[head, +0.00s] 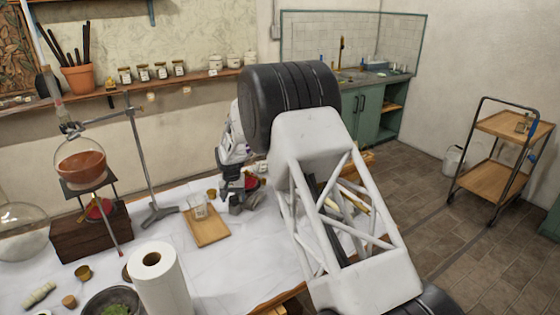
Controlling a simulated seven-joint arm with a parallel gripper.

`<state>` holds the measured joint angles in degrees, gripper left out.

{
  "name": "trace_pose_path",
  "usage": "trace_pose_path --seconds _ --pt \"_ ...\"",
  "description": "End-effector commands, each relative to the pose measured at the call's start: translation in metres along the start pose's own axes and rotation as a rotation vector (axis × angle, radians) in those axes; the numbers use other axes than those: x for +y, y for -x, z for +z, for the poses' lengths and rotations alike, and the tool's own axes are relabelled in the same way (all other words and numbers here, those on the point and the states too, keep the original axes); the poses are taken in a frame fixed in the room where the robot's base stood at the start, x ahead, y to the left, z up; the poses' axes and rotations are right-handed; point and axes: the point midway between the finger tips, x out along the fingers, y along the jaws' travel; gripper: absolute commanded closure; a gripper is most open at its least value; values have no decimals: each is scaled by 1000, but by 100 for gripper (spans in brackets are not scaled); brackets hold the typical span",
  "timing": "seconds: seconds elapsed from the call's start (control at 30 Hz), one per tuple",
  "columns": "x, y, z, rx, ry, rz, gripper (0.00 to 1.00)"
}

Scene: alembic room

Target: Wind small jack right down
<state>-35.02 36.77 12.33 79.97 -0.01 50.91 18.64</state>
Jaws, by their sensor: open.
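My gripper (238,203) is open, low over the white-covered table, right of a wooden board. A small red thing (250,183) shows just behind and beside it, mostly hidden by the gripper, so I cannot tell whether it is part of a jack or whether the fingers touch it. At the left, a dark-topped support (88,183) with a red part (97,209) under its plate stands on a brown wooden block (88,236), below a round flask of reddish-brown liquid (81,163).
A metal stand (142,165) rises between the flask and my gripper. A small glass (199,208) stands on the wooden board (210,232). A paper towel roll (160,283) and dark bowl (112,300) are in front. My arm hides much of the table's right side.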

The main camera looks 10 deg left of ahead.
Motion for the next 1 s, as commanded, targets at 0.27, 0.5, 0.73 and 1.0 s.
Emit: trace_pose_path --seconds 0.27,0.5,0.73,1.0 --pt "0 -1 0 -1 -182 0 31" --pt "-1 0 0 0 -340 0 31" --pt "-1 0 0 0 -472 0 31" --pt "-1 24 0 1 -507 -1 31"
